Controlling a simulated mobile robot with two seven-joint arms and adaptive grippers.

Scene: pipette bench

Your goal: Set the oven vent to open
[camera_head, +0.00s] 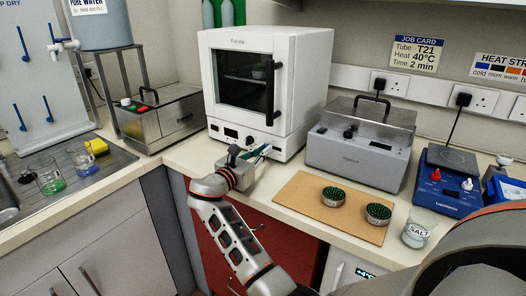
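The white oven (312,75) stands at the back of the bench with its dark-windowed door shut. A lower front panel carries a small display (231,133) and a dark knob (249,139). My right gripper (259,153) is at the lower front of the oven, close to this panel. Its fingers point toward the oven and cover part of the panel. They are too small to tell whether they are open or shut, or whether they touch anything. I cannot make out the vent control or its setting. My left gripper is not in view.
A grey lidded bath (360,150) stands right of the oven, a metal bath (160,120) left of it. A brown board (312,218) with two green-topped round racks lies in front. A salt beaker (417,232) and blue device (447,190) are at right.

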